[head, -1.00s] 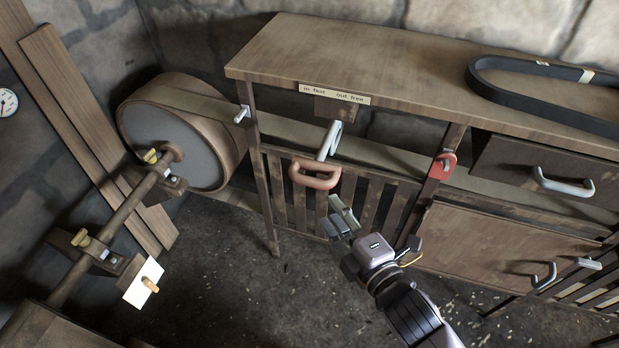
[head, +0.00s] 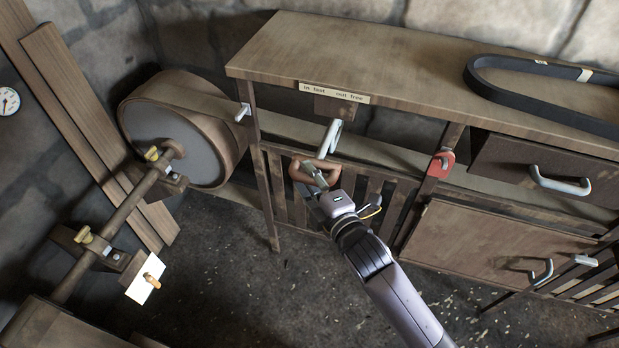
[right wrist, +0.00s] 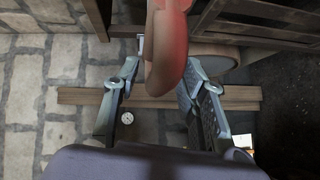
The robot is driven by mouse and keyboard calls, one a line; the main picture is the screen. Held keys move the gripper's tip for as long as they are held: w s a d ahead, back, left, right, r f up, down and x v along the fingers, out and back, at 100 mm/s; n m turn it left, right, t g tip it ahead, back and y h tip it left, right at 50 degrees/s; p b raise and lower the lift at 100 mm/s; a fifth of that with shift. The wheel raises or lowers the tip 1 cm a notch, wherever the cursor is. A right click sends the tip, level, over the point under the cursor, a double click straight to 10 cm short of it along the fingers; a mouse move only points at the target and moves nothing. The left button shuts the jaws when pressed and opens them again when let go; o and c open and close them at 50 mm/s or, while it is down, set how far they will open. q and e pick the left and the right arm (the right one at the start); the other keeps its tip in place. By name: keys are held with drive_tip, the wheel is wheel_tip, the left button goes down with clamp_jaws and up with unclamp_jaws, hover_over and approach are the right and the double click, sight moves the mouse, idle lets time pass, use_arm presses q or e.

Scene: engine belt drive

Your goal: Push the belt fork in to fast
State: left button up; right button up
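The belt fork has a pale metal bar (head: 329,138) under the bench top, ending in a reddish-brown loop handle (head: 299,171). A label reading "in fast" and "out free" (head: 334,93) is on the bench edge above it. My right gripper (head: 318,178) is at the handle and overlaps its lower part in the head view. In the right wrist view the handle (right wrist: 166,55) hangs between the two spread fingers of the right gripper (right wrist: 165,108), with a gap visible on the left. Contact on the right side is unclear. My left gripper is not in view.
A black belt (head: 490,82) lies on the bench top (head: 400,60). A wooden drum (head: 185,125) with a shaft is at left. A red fitting (head: 441,163) is on the post at right. A slatted panel (head: 372,200) stands behind the gripper. Open floor lies in front.

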clamp_jaws()
idle(0.7)
